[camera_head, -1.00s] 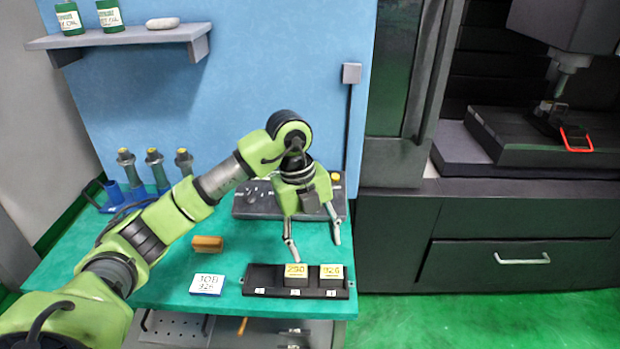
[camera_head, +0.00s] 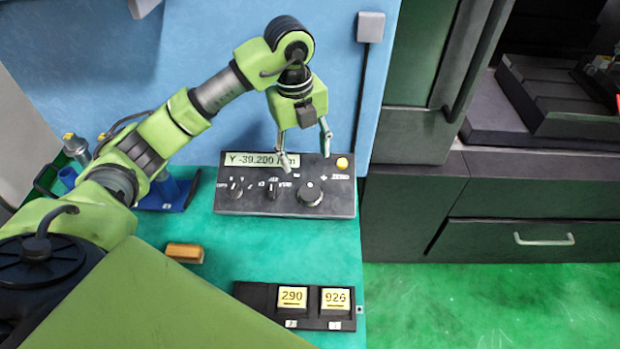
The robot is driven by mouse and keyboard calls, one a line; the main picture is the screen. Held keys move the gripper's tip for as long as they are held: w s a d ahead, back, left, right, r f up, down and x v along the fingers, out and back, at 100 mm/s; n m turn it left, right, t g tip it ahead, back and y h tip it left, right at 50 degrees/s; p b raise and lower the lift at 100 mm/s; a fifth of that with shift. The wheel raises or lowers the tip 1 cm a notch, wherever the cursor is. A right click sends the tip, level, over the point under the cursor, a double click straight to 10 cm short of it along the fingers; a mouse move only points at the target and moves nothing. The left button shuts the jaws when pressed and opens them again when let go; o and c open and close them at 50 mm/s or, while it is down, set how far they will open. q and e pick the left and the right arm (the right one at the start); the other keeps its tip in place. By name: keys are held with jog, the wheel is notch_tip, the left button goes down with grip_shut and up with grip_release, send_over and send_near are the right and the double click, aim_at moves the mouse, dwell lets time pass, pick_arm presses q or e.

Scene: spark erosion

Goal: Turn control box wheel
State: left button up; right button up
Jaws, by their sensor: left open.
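The dark control box (camera_head: 230,203) stands at the back of the green bench against the blue panel. Its display (camera_head: 245,160) reads about "Y -39.200 mm", partly covered by a finger. The large round wheel (camera_head: 310,194) is on the right of its face, with smaller knobs (camera_head: 236,189) on the left and a yellow button (camera_head: 342,163) at top right. My left gripper (camera_head: 306,153) is open and empty, pointing down over the box's upper part, above the wheel in the picture. Whether it touches the box I cannot tell. My right gripper is not in view.
A black tray (camera_head: 263,307) with blocks marked 290 (camera_head: 292,298) and 926 (camera_head: 335,298) lies at the bench front. A tan block (camera_head: 185,253) lies left of it. A grey wall box with a cable (camera_head: 371,27) is behind. Bench space between tray and control box is clear.

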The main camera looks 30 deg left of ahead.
pick_arm(q)
jog(key=p, duration=0.2)
send_over(310, 190)
jog(key=s, duration=0.1)
jog(key=f, duration=0.5)
jog(key=shift+a, duration=0.2)
jog(key=f, duration=0.4)
jog(key=w+f+p, duration=0.1)
jog(key=f, duration=0.1)
jog(key=shift+d, duration=0.1)
jog(key=shift+f, duration=0.75)
jog(key=c, duration=1.1)
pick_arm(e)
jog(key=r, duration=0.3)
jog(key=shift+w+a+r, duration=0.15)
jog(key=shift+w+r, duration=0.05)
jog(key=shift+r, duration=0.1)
